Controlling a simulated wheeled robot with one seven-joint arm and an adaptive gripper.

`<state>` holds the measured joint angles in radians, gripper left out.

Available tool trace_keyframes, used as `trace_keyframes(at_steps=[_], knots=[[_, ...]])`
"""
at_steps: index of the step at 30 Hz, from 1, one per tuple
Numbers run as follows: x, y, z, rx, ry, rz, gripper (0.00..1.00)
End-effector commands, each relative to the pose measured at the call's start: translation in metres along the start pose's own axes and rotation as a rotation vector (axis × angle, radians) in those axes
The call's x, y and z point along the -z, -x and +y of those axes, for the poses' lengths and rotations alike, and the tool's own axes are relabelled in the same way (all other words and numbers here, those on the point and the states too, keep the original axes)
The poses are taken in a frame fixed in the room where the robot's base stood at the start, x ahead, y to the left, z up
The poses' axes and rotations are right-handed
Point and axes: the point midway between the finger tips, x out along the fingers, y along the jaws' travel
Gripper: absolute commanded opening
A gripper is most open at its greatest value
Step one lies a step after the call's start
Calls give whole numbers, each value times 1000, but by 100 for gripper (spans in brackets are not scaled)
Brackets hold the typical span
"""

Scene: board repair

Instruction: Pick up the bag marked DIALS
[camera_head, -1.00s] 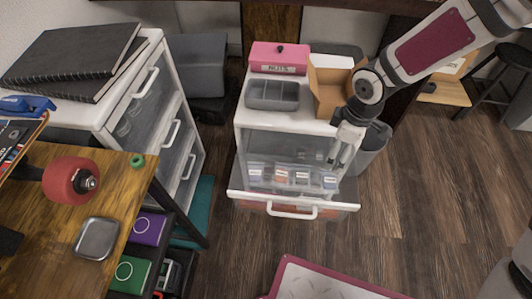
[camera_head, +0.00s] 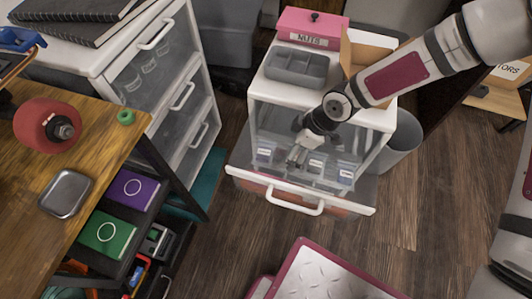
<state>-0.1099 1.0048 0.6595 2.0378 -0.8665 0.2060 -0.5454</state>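Small bags with pale labels stand in a row in the open top drawer (camera_head: 240,177) of the white cabinet. I see a left bag (camera_head: 264,154), a middle bag (camera_head: 316,163) and a right bag (camera_head: 345,175). Their print is too small to read, so I cannot tell which is marked DIALS. My gripper (camera_head: 294,160) points down into the drawer between the left and middle bags. It covers that part of the row. I cannot tell whether its fingers are open or touch a bag.
On the cabinet top are a pink box (camera_head: 312,28) marked NUTS, a grey divided tray (camera_head: 297,67) and an open cardboard box (camera_head: 364,52). A grey bin (camera_head: 399,145) stands to the right. A wooden bench (camera_head: 85,125) is at left. Floor is clear right of the drawer.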

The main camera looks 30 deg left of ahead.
Motion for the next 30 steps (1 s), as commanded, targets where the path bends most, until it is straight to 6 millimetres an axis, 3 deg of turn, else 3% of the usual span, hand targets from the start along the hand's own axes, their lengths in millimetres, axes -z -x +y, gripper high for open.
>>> trace_keyframes(at_steps=[6,15,22,30], knots=[[32,-14,0,-1,2,-1,95],[53,-22,0,-1,3,0,95],[49,-61,0,0,0,-1,95],[50,-71,0,0,-1,-1,95]])
